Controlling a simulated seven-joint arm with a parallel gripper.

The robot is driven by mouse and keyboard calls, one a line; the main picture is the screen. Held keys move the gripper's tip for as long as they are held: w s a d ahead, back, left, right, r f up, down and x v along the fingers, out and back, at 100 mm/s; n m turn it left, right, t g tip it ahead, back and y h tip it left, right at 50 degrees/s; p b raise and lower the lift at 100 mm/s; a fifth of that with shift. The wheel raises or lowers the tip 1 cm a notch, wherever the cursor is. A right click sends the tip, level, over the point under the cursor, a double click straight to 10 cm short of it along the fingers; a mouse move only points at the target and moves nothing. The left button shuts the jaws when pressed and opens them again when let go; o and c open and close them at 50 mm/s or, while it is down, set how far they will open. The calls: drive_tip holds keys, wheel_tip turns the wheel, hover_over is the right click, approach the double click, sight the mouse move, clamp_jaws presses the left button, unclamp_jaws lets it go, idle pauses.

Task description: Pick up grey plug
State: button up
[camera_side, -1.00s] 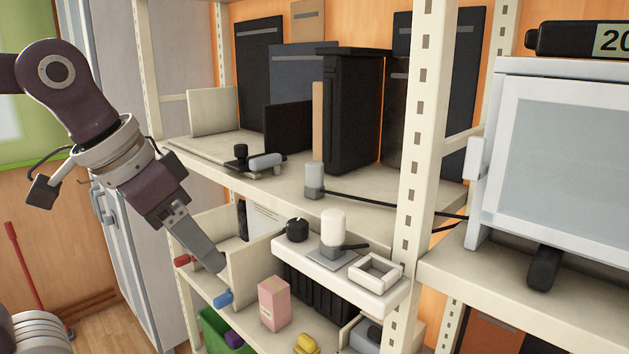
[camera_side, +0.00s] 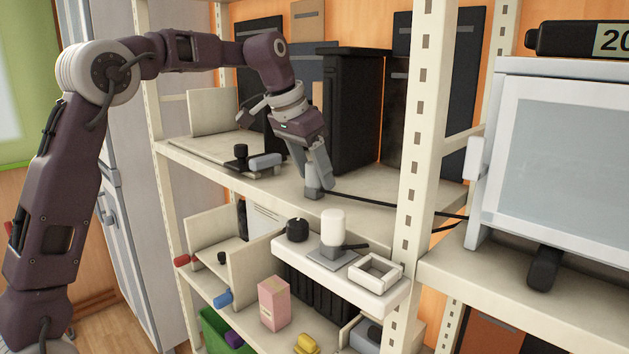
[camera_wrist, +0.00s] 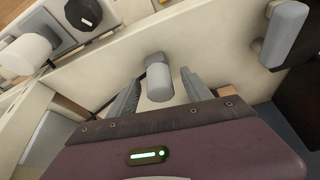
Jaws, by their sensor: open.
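The grey plug (camera_side: 313,191) stands on the upper shelf near its front edge, with a black cable running from it to the right. In the wrist view the plug (camera_wrist: 159,82) shows as a light grey block with a rounded top. My gripper (camera_side: 318,180) is over the plug, pointing down and slightly tilted. In the wrist view my gripper (camera_wrist: 160,88) is open, one finger on each side of the plug, with gaps visible. The side view hides the plug's upper part behind the fingers.
A tall black case (camera_side: 353,110) stands close behind my gripper. A grey cylinder on a black holder (camera_side: 265,162) lies to the left. A shelf upright (camera_side: 424,150) rises at the right. Below, a white ledge (camera_side: 293,254) holds a black knob (camera_side: 297,229) and a white cylinder (camera_side: 333,228).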

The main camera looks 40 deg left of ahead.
clamp_jaws()
idle(0.4)
wheel_tip(320, 180, up, 8)
drive_tip(key=shift+w+r, duration=0.15)
drive_tip(key=shift+r, duration=0.8)
